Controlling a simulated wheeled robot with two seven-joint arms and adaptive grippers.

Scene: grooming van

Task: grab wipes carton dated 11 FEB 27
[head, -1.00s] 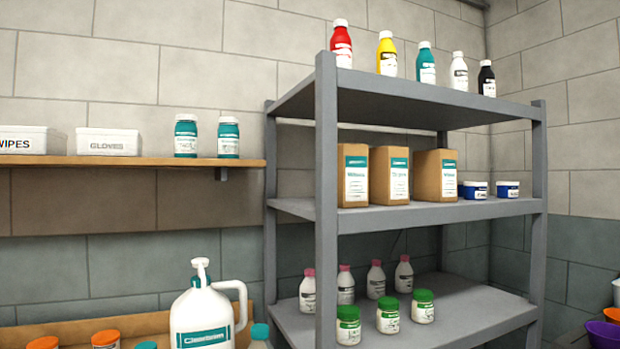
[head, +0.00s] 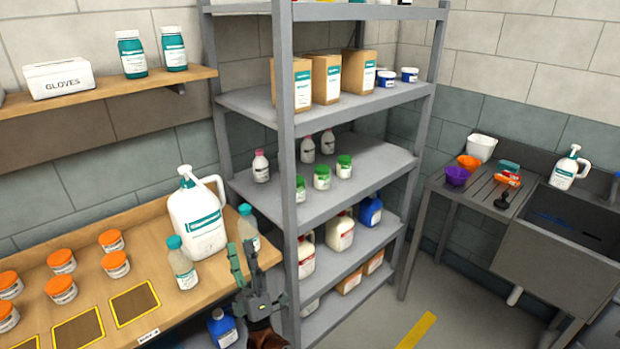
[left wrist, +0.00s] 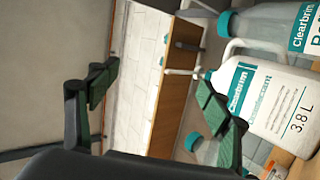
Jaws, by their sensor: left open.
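Three brown cartons with teal-and-white labels stand in a row on the grey rack: the left one (head: 294,84), the middle one (head: 326,78) and the right one (head: 359,72). Their small print is too small to read, so I see no date. My left gripper (head: 244,262) is open and empty, low in front of the rack's near left post, below and left of the cartons. In the left wrist view its fingers (left wrist: 160,97) are spread with nothing between them. No carton shows clearly there. My right gripper is not in view.
A white jug (head: 197,218) stands on the wooden bench, beside clear bottles and orange-lidded jars. A white GLOVES box (head: 59,79) sits on the wall shelf. The rack's post (head: 286,150) stands near my gripper. Blue-lidded tubs (head: 387,79) are right of the cartons.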

